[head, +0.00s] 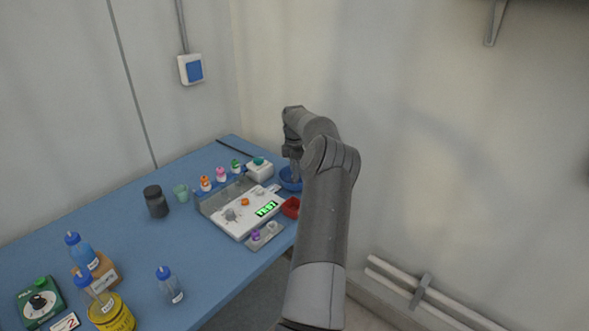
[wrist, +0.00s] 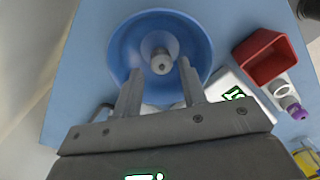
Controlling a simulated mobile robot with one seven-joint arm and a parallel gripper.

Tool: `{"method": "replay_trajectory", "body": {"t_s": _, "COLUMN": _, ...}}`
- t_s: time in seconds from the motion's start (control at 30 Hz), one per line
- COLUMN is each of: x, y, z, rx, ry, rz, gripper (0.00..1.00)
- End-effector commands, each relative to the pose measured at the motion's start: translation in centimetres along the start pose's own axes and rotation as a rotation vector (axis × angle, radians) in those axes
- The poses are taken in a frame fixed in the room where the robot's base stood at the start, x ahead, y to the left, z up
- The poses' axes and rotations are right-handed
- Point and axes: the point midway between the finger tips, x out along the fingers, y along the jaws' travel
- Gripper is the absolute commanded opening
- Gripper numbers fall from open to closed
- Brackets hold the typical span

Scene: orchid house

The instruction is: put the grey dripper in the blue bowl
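The blue bowl (wrist: 122,46) is under my gripper in the wrist view; in the head view the bowl (head: 287,184) stands at the table's right back edge, partly hidden by my arm. A grey, funnel-like piece, which looks like the grey dripper (wrist: 161,56), is inside the bowl's outline with its narrow end towards the camera. My gripper (wrist: 160,68) points down at the bowl, its two fingers apart on either side of the dripper. Blue shows between the fingers and the dripper, so they look clear of it. In the head view my gripper (head: 294,168) is over the bowl.
A red tray (wrist: 264,56) stands right beside the bowl. A white scale (head: 236,222) with a green display is left of it, with small coloured-cap vials behind. A dark jar (head: 155,201) and blue-capped bottles stand further left. The wall is close behind.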

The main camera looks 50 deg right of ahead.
Motion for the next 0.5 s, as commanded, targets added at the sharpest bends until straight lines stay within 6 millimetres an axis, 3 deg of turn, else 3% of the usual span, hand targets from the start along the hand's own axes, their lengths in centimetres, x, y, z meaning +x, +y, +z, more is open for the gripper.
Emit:
{"method": "replay_trajectory", "body": {"t_s": 0.1, "x": -0.02, "y": 0.01, "z": 0.00, "rx": 0.000, "ry": 0.000, "rz": 0.000, "gripper": 0.48}}
{"method": "replay_trajectory", "body": {"t_s": 0.5, "x": -0.03, "y": 0.01, "z": 0.00, "rx": 0.000, "ry": 0.000, "rz": 0.000, "gripper": 0.48}}
